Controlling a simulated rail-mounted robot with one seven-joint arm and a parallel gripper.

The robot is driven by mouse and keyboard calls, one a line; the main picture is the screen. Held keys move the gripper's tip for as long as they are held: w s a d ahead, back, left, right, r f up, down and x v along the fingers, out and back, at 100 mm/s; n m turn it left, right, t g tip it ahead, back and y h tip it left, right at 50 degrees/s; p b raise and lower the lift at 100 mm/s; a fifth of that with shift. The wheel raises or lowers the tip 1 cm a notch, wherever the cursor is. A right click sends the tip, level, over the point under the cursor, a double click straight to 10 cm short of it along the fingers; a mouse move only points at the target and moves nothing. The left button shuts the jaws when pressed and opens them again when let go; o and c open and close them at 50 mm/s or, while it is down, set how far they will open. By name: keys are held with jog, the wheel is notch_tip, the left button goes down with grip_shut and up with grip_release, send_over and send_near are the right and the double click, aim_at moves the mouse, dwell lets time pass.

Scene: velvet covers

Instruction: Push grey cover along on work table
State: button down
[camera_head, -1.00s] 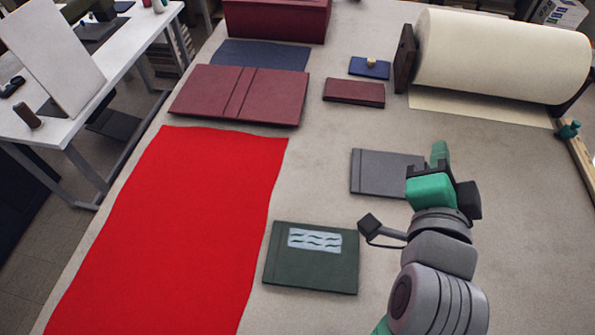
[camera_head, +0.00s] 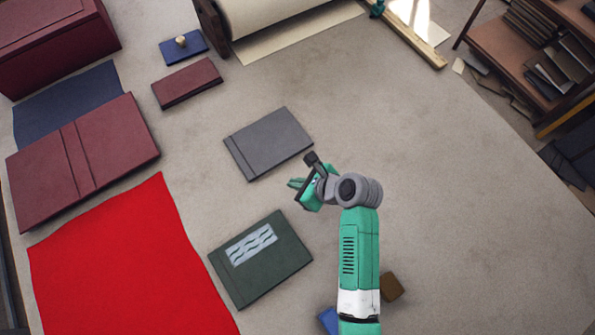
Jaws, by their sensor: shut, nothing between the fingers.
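The grey cover (camera_head: 268,143) lies flat on the work table (camera_head: 450,190), near the middle of the view, with a darker spine strip along its left edge. My gripper (camera_head: 293,184) is shut and empty. In the picture its green fingertips point left, just below the grey cover's lower right part, with a strip of table between them. How high the fingertips are above the table I cannot tell. The whole grey cover is visible.
A dark green cover (camera_head: 275,270) with a pale label lies below the grey one. Red cloth (camera_head: 120,260), an open maroon cover (camera_head: 85,160) and a small maroon cover (camera_head: 187,83) lie left. A paper roll (camera_head: 270,15) is at the back. The table's right side is clear.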

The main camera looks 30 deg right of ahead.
aim_at(264, 173)
jog(key=b+x, duration=0.1)
jog(key=x, duration=0.5)
jog(key=shift+d, duration=0.1)
jog(key=shift+w+a+r, duration=0.1)
jog(key=shift+w+a, duration=0.25)
jog(key=shift+w, duration=0.2)
jog(key=shift+w+a+r, duration=0.1)
jog(key=shift+w+a, duration=0.2)
jog(key=shift+w, duration=0.2)
jog(key=shift+w+a, duration=0.25)
jog(key=shift+w, duration=0.2)
